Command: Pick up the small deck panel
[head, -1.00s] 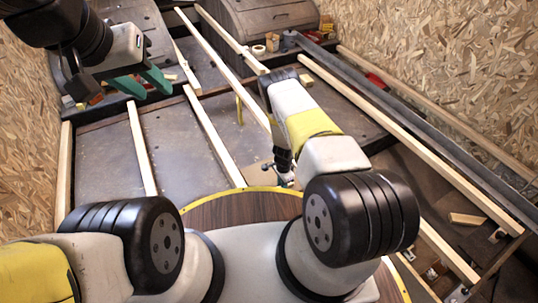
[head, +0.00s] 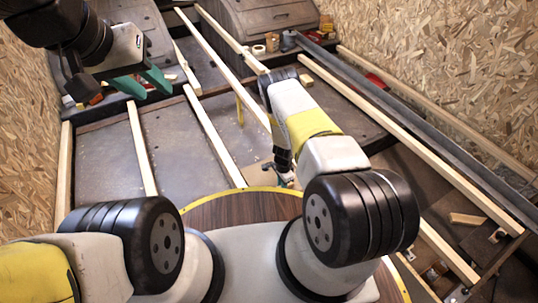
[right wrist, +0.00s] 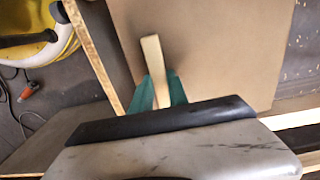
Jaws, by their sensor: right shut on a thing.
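The small deck panel is a flat brown board (right wrist: 225,45) in the right wrist view, with a pale wooden bar (right wrist: 152,52) standing against its face. My right gripper's green fingers (right wrist: 162,90) are shut on this bar. In the head view the right gripper (head: 286,179) is small and mostly behind its own arm, and a light brown piece of the panel (head: 257,173) shows to its left. My left gripper (head: 145,84) is raised at the upper left, its green fingers apart with nothing between them.
Long pale wooden battens (head: 211,135) run across the grey floor. A dark metal rail (head: 430,139) lies along the right side. Chipboard walls (head: 440,60) stand at both sides. A tape roll (head: 258,50) and small items sit by the wheel arch (head: 260,17). A red-orange tool (right wrist: 30,91) lies on the floor.

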